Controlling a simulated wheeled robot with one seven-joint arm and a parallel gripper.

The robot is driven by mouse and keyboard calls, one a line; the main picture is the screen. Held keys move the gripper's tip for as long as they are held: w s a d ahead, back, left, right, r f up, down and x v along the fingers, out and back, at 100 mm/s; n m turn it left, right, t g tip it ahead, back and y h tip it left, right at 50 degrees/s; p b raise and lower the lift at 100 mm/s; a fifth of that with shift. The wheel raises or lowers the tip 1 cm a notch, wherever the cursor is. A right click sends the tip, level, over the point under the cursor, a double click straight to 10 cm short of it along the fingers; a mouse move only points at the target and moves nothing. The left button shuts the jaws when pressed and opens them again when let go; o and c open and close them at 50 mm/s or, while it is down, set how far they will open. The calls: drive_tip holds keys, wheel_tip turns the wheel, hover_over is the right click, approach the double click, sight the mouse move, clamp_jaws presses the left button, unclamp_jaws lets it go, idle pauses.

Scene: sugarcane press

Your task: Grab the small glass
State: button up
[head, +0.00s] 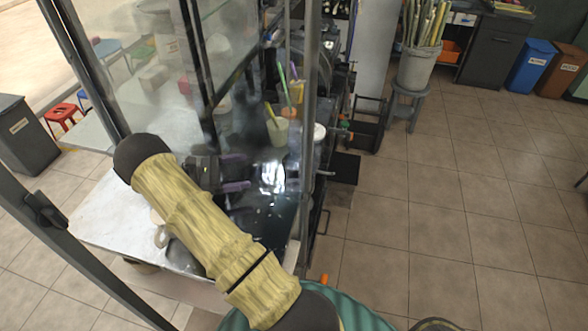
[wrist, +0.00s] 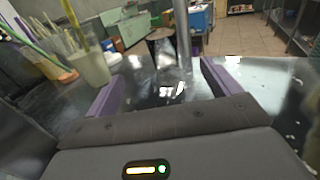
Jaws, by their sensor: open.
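My gripper (head: 240,172) is open, its two purple fingers apart over the dark shiny counter; they also show in the wrist view (wrist: 163,86). A glass of pale green drink with a straw (wrist: 91,68) stands upright to the left of the fingers in the wrist view, outside them. It also shows in the head view (head: 278,132), beyond the gripper. A dark cup-like shape (wrist: 161,48) shows ahead between the fingers beside a metal post; I cannot tell whether it is a small glass. Nothing is clearly held.
The dark counter (head: 262,215) carries more cups with straws (wrist: 48,62) at the left in the wrist view. Glass panels and a metal post (head: 312,80) frame the stall. A bucket of cane (head: 418,68) stands on a stool. Tiled floor is free at the right.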

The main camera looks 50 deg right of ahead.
sight(286, 164)
drive_tip(key=p+x, duration=0.3)
drive_tip(key=x, duration=0.5)
drive_tip(key=shift+s+d, duration=0.25)
drive_tip(key=shift+s, duration=0.05)
drive_tip(key=shift+s+d+r+p, duration=0.2)
drive_tip(key=shift+s+d+p, duration=0.05)
drive_tip(key=shift+d+p, duration=0.1)
drive_tip(key=p+x, duration=0.2)
drive_tip(key=x, duration=0.1)
drive_tip(key=shift+s+d+r, duration=0.1)
drive_tip(key=shift+s+r, duration=0.05)
drive_tip(key=shift+s, duration=0.1)
drive_tip(key=shift+s+d, duration=0.25)
drive_tip(key=shift+d, duration=0.15)
drive_tip(key=shift+f, duration=0.2)
drive_tip(key=shift+c, duration=0.2)
drive_tip(key=c, duration=1.1)
